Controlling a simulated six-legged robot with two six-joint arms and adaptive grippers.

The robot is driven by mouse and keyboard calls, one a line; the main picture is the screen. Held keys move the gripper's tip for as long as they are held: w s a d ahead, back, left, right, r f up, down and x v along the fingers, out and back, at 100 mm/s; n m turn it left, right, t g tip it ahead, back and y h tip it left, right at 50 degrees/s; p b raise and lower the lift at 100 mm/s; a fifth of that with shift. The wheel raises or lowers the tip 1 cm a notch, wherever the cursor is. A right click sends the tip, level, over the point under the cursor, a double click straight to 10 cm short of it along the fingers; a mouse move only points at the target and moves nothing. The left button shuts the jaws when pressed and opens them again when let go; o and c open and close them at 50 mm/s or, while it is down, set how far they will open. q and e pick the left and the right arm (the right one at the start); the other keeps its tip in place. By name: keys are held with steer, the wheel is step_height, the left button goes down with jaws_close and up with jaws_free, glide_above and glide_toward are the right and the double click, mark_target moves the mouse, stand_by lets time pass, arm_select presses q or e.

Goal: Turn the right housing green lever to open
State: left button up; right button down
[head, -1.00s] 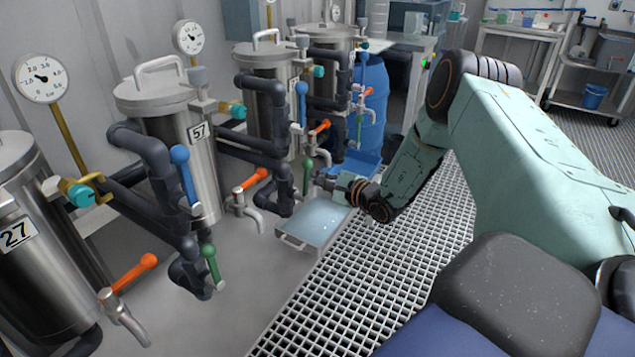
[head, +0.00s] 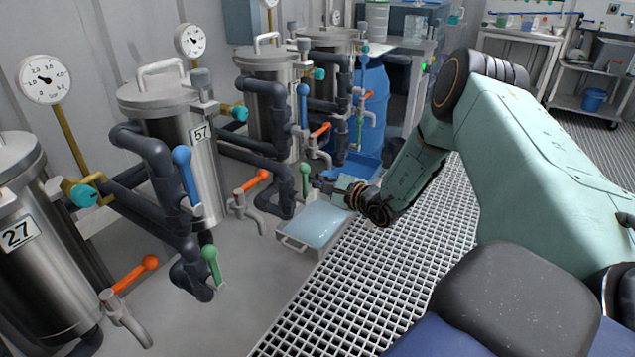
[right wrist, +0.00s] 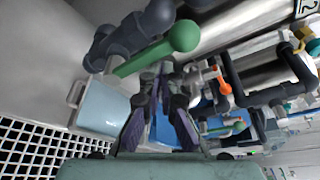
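The green lever (head: 304,180) hangs on dark piping in front of the third steel housing (head: 267,100) from the left in the head view. In the right wrist view the green lever (right wrist: 150,54) lies slanted, with its ball end (right wrist: 183,35) just beyond my fingertips. My right gripper (head: 315,184) is beside this lever, at its right in the head view. In the right wrist view my right gripper (right wrist: 161,68) has its fingers drawn together at the tips, with nothing seen between them. Whether it touches the lever is hard to tell. My left gripper is not in view.
A shallow tray (head: 290,242) stands on the floor just below the right gripper. Blue levers (head: 186,175), orange levers (head: 255,182) and another green lever (head: 211,264) stick out nearby. A blue barrel (head: 372,105) stands behind. Grating (head: 345,285) covers the floor at right.

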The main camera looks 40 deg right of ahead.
steer(key=shift+a, duration=0.3)
steer(key=v, duration=0.7)
steer(key=shift+s+d, duration=0.25)
steer(key=shift+d, duration=0.05)
steer(key=shift+r, duration=0.1)
